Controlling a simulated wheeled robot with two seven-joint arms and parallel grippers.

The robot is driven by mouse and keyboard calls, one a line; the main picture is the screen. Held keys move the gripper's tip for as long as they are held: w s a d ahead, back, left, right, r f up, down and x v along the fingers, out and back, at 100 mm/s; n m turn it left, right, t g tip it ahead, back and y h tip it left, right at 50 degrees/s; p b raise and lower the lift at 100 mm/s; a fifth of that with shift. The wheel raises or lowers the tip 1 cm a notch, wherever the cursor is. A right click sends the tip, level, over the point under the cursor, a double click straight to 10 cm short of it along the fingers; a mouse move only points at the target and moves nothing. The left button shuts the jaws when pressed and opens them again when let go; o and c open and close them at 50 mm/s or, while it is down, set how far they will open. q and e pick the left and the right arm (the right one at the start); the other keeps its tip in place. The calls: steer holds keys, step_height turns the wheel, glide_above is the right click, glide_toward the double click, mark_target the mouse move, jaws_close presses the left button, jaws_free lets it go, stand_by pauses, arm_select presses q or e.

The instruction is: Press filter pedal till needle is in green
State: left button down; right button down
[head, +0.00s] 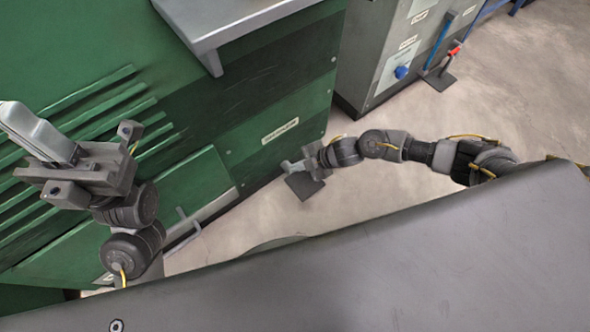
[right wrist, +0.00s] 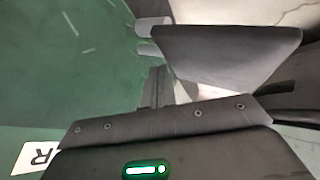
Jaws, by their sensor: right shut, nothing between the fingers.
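A dark flat pedal plate (head: 303,186) is low by the floor, at the foot of the green machine (head: 270,85). My right gripper (head: 290,165) is shut and empty, just above the plate in the head view; I cannot tell whether they touch. In the right wrist view a dark plate (right wrist: 230,55), apparently the pedal, is beyond the gripper body. My left gripper (head: 38,132) is up in front of the machine's ribbed panel, far from the pedal, its fingers seemingly together. No gauge or needle can be made out.
A cream label (head: 280,130) is on the green machine above the pedal, too small to read. A grey ledge (head: 225,25) juts out above. A grey cabinet (head: 390,60) with a blue knob (head: 401,72) stands at the back. Bare floor (head: 520,90) is open at the right.

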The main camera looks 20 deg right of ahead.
steer(key=shift+s+f+b, duration=0.15)
steer(key=shift+f+b, duration=0.3)
steer(key=shift+f, duration=0.4)
stand_by(0.8)
steer(key=shift+r+p, duration=0.9)
steer(key=shift+p, duration=0.1)
steer(key=shift+d+r+p, duration=0.1)
steer(key=shift+r+p, duration=0.3)
steer(key=shift+r, duration=0.05)
steer(key=shift+r, duration=0.15)
step_height(320, 180, up, 5)
steer(key=p, duration=0.5)
